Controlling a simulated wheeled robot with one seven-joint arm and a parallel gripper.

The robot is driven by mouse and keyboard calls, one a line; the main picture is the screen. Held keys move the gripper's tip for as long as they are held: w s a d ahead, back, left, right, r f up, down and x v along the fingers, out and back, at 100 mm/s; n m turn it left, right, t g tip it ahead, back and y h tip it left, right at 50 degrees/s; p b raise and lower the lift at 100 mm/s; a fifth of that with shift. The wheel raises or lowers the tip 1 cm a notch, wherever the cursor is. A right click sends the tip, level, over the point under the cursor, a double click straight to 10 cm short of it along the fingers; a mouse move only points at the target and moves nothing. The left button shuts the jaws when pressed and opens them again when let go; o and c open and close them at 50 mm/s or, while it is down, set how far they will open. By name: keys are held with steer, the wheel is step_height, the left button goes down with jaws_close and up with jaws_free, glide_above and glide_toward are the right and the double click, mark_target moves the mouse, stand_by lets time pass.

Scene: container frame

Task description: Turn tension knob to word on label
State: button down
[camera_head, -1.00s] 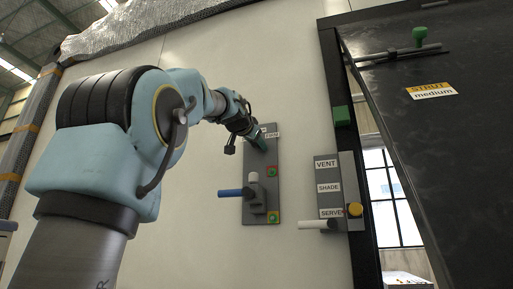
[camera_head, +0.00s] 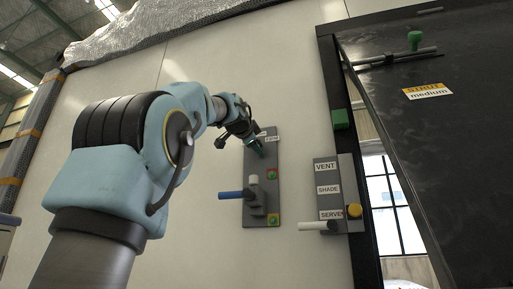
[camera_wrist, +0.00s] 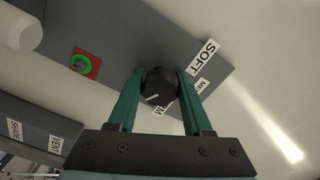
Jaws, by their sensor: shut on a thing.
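The dark round tension knob (camera_wrist: 160,84) sits on a grey panel in the wrist view, with a short white mark on its face towards the lower left. My gripper (camera_wrist: 160,76) has its two teal fingers on either side of the knob, shut on it. Another label, mostly hidden, shows an M by the fingers. In the head view my gripper (camera_head: 260,150) is at the panel's top. The yellow and white label (camera_head: 427,91) on the dark hatch reads STRUT medium.
Below the knob, the grey panel (camera_head: 253,186) carries a blue-handled lever (camera_head: 232,195) and red and yellow pads with green buttons. To the right stands a second panel (camera_head: 347,170) labelled VENT, SHADE and SERVE, with a yellow knob (camera_head: 354,211) and white handle.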

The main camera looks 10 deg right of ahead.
stand_by(0.3)
steer(key=shift+c, duration=1.6)
jaws_free()
steer(key=b+v, duration=0.4)
steer(key=v, duration=0.7)
steer(key=shift+b, duration=0.3)
steer(key=shift+d, duration=0.1)
